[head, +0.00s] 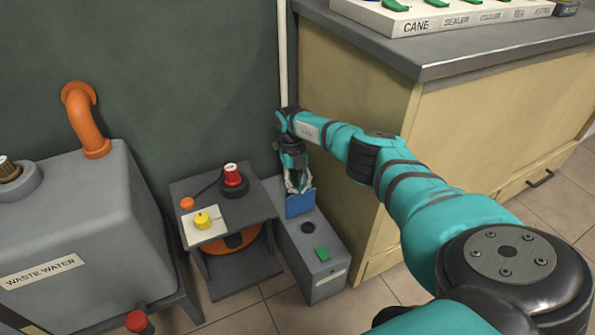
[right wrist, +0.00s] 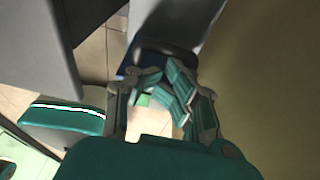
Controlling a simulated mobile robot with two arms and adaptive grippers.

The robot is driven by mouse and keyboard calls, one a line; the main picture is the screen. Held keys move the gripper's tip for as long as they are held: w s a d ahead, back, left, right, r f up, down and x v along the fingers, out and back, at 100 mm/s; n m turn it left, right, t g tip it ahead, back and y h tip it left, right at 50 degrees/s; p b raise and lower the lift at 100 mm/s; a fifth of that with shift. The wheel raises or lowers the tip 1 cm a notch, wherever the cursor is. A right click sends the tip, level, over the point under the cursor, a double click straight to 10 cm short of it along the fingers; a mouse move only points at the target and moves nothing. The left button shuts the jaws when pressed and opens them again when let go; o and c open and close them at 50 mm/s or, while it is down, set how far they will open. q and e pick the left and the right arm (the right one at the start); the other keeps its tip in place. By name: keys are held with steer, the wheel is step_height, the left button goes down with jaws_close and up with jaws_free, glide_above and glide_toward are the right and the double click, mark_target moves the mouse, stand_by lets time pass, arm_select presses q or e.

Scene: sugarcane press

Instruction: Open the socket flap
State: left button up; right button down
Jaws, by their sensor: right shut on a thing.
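The blue socket flap (head: 300,204) stands raised, nearly upright, on top of a low grey box (head: 322,267) at the foot of the counter. My right gripper (head: 299,187) reaches down behind it, shut on its upper edge. In the right wrist view the fingers (right wrist: 162,78) close in by a dark blue edge (right wrist: 128,62), mostly hidden by the fingers. A round dark opening (head: 308,228) shows in the box top in front of the flap. My left gripper is not in view.
A small grey stand (head: 216,195) with a red knob (head: 232,174) and yellow knob (head: 202,220) is close on the left. The yellow counter (head: 370,100) rises close on the right. A green piece (head: 322,253) sits on the box. A waste water tank (head: 70,215) stands further left.

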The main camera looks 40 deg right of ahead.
steer(key=v, duration=1.2)
